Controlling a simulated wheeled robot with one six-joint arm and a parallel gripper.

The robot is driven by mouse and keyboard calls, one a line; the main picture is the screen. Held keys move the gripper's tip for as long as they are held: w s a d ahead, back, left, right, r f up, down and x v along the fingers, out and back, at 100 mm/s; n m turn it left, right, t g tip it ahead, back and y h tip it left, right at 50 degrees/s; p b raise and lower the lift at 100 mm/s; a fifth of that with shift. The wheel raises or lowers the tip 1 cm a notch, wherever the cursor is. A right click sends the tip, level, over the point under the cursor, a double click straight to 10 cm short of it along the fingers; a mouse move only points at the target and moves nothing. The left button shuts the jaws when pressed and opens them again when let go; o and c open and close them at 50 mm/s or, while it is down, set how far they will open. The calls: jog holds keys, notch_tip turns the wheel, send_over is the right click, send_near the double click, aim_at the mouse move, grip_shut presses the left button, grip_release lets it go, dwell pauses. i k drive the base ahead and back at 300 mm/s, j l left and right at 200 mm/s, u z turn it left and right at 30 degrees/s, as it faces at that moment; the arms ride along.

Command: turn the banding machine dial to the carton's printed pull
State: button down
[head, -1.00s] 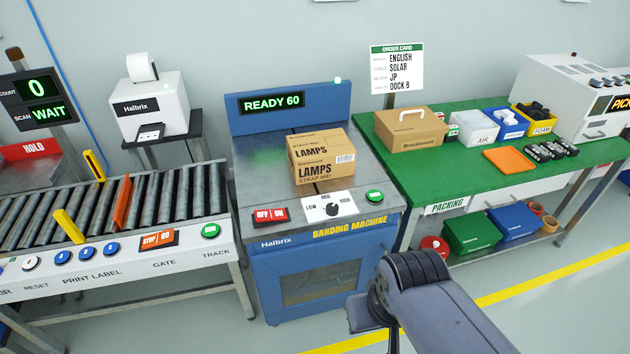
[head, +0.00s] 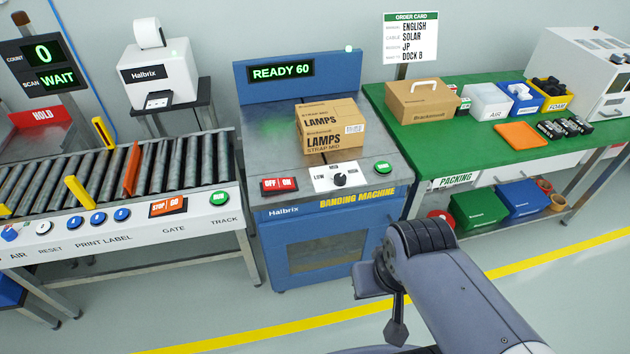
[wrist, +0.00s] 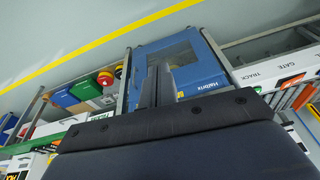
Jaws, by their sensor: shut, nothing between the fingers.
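The dial (head: 340,180) is a black knob on a white plate on the front of the blue banding machine (head: 320,228). The machine's display (head: 281,72) reads "READY 60". My gripper shows in the wrist view (wrist: 158,85) as shut, empty grey fingers, with the machine's blue front beyond. In the head view my arm is in front of the machine, lower right, apart from the dial.
Red OFF/ON (head: 279,185) and green (head: 383,167) buttons flank the dial. A roller conveyor (head: 150,173) stands left. A green packing table (head: 450,150) with boxes and an order card (head: 410,38) stands right. The floor in front is clear, with a yellow line.

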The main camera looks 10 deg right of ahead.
aim_at(340, 179)
jog(key=i+j+z, duration=0.25)
jog(key=i+z, duration=0.2)
jog(key=i+j+z, duration=0.45)
jog(key=k+l, duration=0.05)
